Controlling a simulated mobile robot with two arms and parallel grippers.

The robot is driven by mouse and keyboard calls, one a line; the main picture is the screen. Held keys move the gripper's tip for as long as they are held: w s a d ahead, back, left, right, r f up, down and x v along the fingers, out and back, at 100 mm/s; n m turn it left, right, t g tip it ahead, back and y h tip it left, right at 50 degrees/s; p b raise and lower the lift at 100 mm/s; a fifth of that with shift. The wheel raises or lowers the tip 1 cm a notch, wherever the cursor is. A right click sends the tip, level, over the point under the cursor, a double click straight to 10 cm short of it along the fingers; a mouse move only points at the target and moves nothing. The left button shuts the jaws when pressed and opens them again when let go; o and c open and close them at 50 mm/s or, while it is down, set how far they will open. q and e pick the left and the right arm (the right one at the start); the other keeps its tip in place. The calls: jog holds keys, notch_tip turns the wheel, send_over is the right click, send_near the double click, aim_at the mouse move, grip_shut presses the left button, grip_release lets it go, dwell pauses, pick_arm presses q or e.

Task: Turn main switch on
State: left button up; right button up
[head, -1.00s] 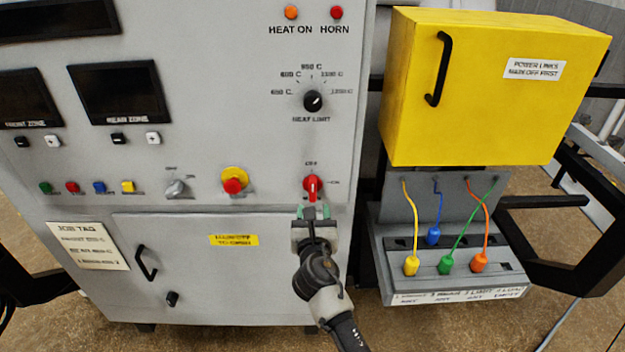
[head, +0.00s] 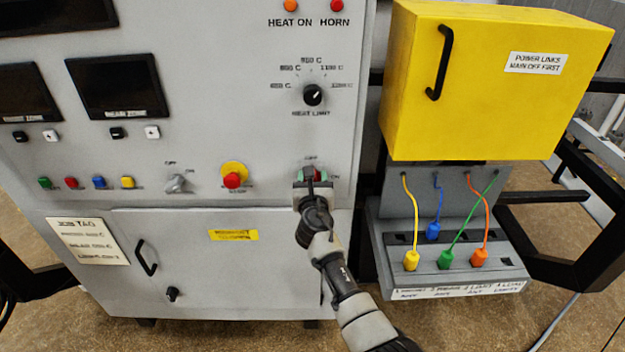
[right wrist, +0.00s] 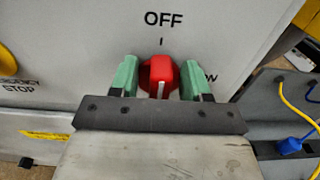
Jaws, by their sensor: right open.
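The main switch is a red rotary knob with a white line, on the grey panel. In the right wrist view the knob (right wrist: 161,72) sits below the OFF label, its white line upright, in line with the OFF mark. The ON label at its right is partly hidden by a finger. My right gripper (right wrist: 160,80) is open, with one green fingertip on each side of the knob; I cannot tell whether they touch it. In the head view my right gripper (head: 312,176) covers most of the switch. My left gripper is not in view.
A red emergency stop button (head: 232,180) on a yellow ring is left of the switch. The heat limit dial (head: 313,95) is above it. A yellow power links box (head: 480,90) and a socket block (head: 450,272) with coloured plugs stand at the right.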

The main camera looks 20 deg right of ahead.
jog(key=shift+c, duration=0.5)
grip_shut()
